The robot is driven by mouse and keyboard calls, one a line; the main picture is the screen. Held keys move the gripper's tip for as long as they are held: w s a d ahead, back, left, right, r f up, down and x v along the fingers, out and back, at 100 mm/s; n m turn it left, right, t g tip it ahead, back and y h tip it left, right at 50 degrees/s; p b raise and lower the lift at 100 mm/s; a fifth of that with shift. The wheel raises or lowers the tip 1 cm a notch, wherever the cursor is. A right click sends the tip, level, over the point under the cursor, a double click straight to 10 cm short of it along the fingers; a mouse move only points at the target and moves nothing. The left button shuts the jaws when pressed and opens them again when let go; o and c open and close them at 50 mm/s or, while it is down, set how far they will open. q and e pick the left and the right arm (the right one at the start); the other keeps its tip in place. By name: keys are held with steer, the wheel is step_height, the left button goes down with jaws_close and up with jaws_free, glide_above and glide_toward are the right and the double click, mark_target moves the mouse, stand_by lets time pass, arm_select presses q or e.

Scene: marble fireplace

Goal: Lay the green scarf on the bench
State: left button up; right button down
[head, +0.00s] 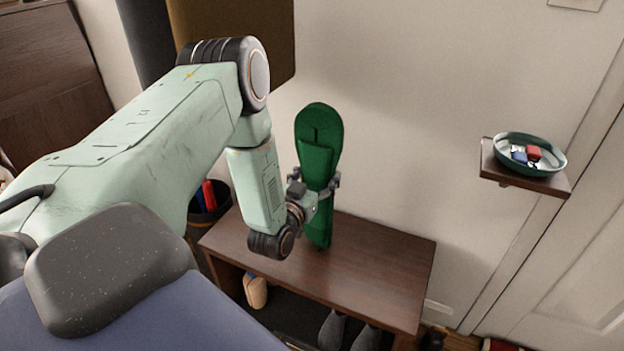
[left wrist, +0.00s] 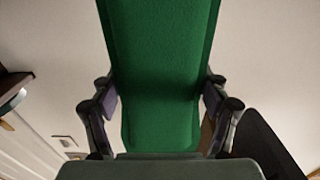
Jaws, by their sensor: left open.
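The green scarf (head: 320,130) hangs upright, folded, in front of the pale wall. Its lower end overlaps the bench (head: 385,265) in the head view; I cannot tell whether it touches the wood. My left gripper (head: 316,190) is at the scarf's middle, with its fingers apart on either side. In the left wrist view the scarf (left wrist: 162,75) fills the space between the open fingers (left wrist: 160,97), with small gaps or light contact at its edges; I cannot tell which. My right gripper is not in view.
The dark wood bench top is bare apart from the overlapping scarf end. Dark shoes (head: 332,330) stand beneath it. A bin (head: 208,215) with umbrellas or similar items stands to its left. A wall shelf (head: 500,175) holds a green bowl (head: 545,168) of small items at the right.

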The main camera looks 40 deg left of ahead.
arm_select(q)
steer(key=p+v, duration=0.2)
steer(key=v, duration=1)
steer(key=shift+p, duration=0.3)
steer(key=shift+r, duration=0.1)
steer(key=shift+r, duration=0.1)
